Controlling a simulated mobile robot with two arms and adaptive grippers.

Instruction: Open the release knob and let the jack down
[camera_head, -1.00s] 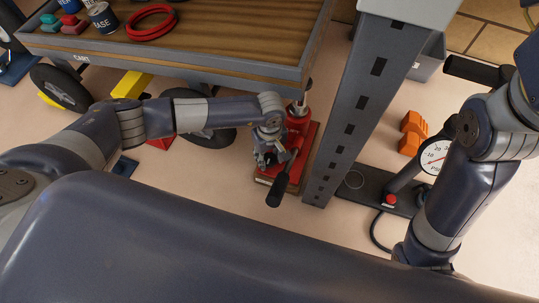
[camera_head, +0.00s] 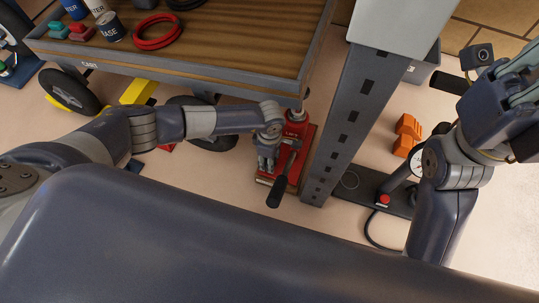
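The red bottle jack (camera_head: 297,127) stands upright on its red base beside the grey post, with its top by the cart's (camera_head: 170,65) front right corner. Its lever with a black grip (camera_head: 280,191) slopes down toward me. My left gripper (camera_head: 267,163) points down at the left side of the jack, close to its body and base. The release knob is not visible; the gripper covers that side. Whether the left fingers are closed on anything cannot be seen. My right gripper (camera_head: 520,88) is raised at the right edge, partly cut off, away from the jack.
The grey slotted post (camera_head: 345,130) stands just right of the jack. Beyond it are a floor pump (camera_head: 400,205) with a gauge and hose, and orange chocks (camera_head: 407,134). The cart carries cans and a red ring (camera_head: 157,32). Floor in front of the jack is clear.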

